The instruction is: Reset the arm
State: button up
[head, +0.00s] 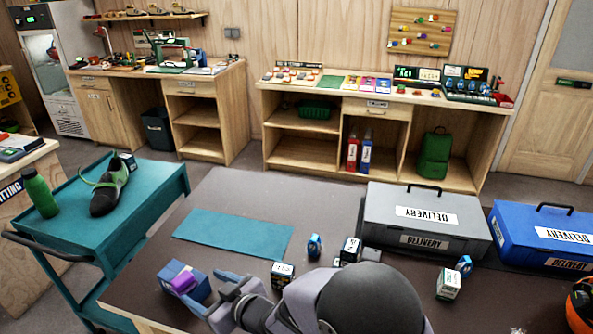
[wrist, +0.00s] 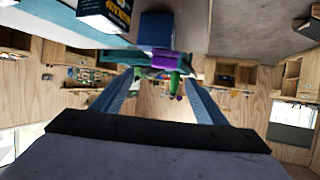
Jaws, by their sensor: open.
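My gripper (head: 217,294) is low over the front of the dark table (head: 330,198), left of my arm. In the wrist view my gripper (wrist: 162,78) has its two blue-grey fingers apart, with nothing held between them. A blue open-topped box (head: 172,272) with a purple item (head: 184,283) in it stands just left of the fingers. In the wrist view, which looks upside down, the blue box (wrist: 158,28) and the purple item (wrist: 166,62) show beyond the fingertips. Whether the fingers touch the box is unclear.
A teal mat (head: 232,234) lies behind the gripper. Small boxes, including a white-and-black one (head: 282,274), stand near my arm. Grey (head: 425,222) and blue (head: 548,236) delivery cases and an orange object (head: 582,305) are at right. A teal cart (head: 150,185) stands left. The table's middle is clear.

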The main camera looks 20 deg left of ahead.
jog(key=w+d+f+m+t+h+b, duration=0.1)
jog(key=w+d+m+h, duration=0.3)
jog(key=d, duration=0.8)
jog(key=w+d+f+m+t+h, duration=0.1)
jog(key=w+d+h, duration=0.4)
jog(key=d, duration=0.8)
jog(key=s+d+m+g+h, duration=0.2)
jog(key=s+d+m, duration=0.15)
jog(key=d, duration=0.65)
jog(key=s+d+m+g+h, duration=0.15)
jog(key=s+d, duration=0.25)
jog(key=d, duration=0.5)
jog(key=s+d+m+g+p, duration=0.2)
jog(key=s+d+m+g, duration=0.1)
jog(key=s, duration=0.8)
jog(key=shift+s+d+r+g+p, duration=0.35)
jog(key=shift+d+r, duration=0.1)
jog(key=shift+d, duration=0.15)
